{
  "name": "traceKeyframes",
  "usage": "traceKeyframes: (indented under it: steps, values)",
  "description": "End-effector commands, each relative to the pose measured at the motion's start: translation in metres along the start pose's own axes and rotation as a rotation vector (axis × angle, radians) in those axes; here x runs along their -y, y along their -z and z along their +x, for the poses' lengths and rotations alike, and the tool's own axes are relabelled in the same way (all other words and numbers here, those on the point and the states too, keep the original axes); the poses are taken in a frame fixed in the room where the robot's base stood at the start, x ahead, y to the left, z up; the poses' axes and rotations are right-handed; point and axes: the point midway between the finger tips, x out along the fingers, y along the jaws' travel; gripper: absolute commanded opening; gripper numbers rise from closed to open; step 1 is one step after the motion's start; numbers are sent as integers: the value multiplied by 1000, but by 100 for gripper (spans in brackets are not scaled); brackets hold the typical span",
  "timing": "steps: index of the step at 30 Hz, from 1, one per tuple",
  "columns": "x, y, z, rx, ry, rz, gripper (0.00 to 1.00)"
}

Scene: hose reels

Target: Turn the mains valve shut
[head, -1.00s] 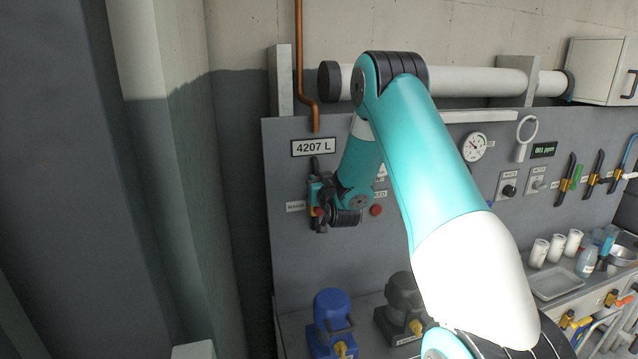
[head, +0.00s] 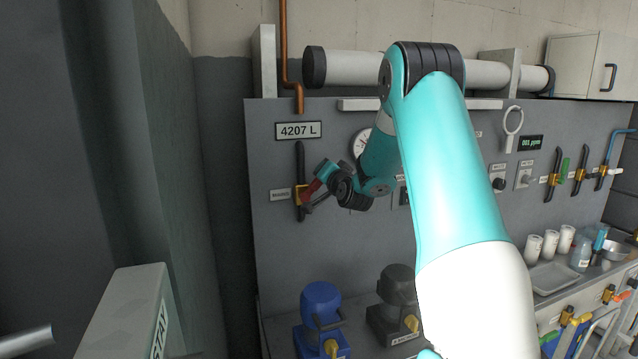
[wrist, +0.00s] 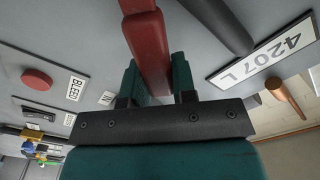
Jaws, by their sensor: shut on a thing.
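The mains valve (head: 299,194) is a brass-coloured body on a short black vertical pipe on the grey panel, beside a small label that appears to read MAINS (head: 280,195). Its red lever (head: 312,189) slants up and to the right from the body. My gripper (head: 321,178) comes from the right and is shut on the lever. In the wrist view, the red lever (wrist: 146,45) runs between the two teal fingers of my gripper (wrist: 156,78).
A 4207 L sign (head: 298,131) is above the valve, with a copper pipe (head: 285,50) higher up. A red BLEED button (wrist: 37,79) shows in the wrist view. Blue (head: 321,305) and grey (head: 396,290) pump-like units stand below. A pale STAY-marked post (head: 140,300) is at lower left.

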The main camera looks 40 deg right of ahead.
Motion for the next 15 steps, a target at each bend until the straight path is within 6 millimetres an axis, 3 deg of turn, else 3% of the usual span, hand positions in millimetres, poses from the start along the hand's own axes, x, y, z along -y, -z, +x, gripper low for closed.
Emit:
traceKeyframes:
  steps: [1, 15]
  values:
    - [-9, -3, 0, -3, -1, 43, 0]
    - [-46, -12, 0, -1, -3, 483, 0]
